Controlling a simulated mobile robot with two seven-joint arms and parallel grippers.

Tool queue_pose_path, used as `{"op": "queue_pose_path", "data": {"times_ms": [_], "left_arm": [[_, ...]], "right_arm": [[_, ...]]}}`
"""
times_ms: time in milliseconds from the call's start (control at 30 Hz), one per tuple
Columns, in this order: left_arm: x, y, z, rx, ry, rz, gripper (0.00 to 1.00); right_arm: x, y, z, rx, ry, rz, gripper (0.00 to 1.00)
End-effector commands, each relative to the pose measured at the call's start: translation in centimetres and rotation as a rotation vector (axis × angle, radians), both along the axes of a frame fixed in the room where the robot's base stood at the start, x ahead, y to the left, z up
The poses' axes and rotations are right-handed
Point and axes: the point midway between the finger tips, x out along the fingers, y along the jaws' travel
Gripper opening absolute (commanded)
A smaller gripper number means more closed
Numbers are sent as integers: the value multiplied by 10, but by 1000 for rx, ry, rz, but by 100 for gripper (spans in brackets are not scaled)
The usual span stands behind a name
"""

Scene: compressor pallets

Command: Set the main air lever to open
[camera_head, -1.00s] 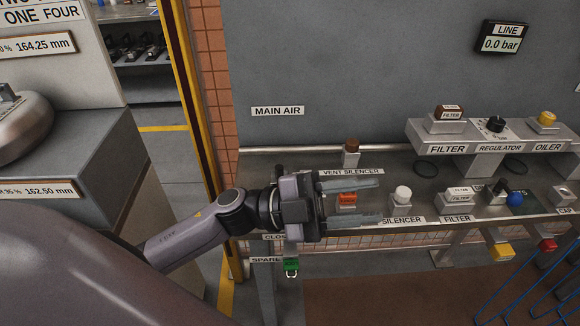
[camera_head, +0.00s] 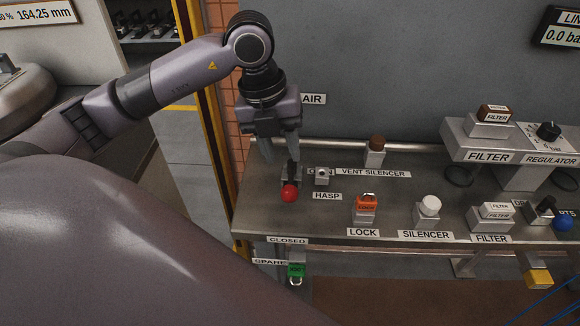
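The main air lever shows as a red ball knob (camera_head: 289,193) with a dark, short body behind it at the left end of the bench. The knob points to the front, on the side of the CLOSED label (camera_head: 287,240). Another label (camera_head: 318,172) behind it is mostly covered by the hasp block and cannot be fully read. My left gripper (camera_head: 280,163) points down just behind the knob, its fingers apart over the lever's body. Whether they touch the lever I cannot tell. The gripper partly covers the MAIN AIR sign (camera_head: 313,99). My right gripper is not in view.
A small hasp block (camera_head: 322,176) stands close right of the lever. An orange lock (camera_head: 366,208), a white silencer (camera_head: 429,207) and a brown-topped vent silencer (camera_head: 375,150) stand farther right. A green padlock (camera_head: 296,272) hangs below the front edge.

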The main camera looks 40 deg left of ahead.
Motion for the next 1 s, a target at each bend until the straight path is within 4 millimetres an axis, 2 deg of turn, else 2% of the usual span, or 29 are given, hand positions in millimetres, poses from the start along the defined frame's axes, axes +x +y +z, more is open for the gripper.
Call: {"op": "queue_pose_path", "data": {"times_ms": [100, 300, 433, 667, 700, 767, 800, 1000], "left_arm": [[1, -4, -21, -3, 6, -2, 37], [4, -9, -46, -5, 4, -3, 37], [5, -10, -53, -5, 1, -5, 37], [5, -11, -54, -5, 1, -5, 37], [5, -11, -54, -5, 1, -5, 34], [5, -11, -54, -5, 1, -5, 14], [5, -11, -54, -5, 1, -5, 1], [5, -11, -54, -6, 0, -5, 0]], "right_arm": [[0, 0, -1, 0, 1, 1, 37], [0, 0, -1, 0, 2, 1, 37], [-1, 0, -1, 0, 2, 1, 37], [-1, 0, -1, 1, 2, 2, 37], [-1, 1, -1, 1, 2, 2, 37], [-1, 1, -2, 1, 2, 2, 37], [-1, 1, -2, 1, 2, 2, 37], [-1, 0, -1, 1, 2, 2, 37]]}}
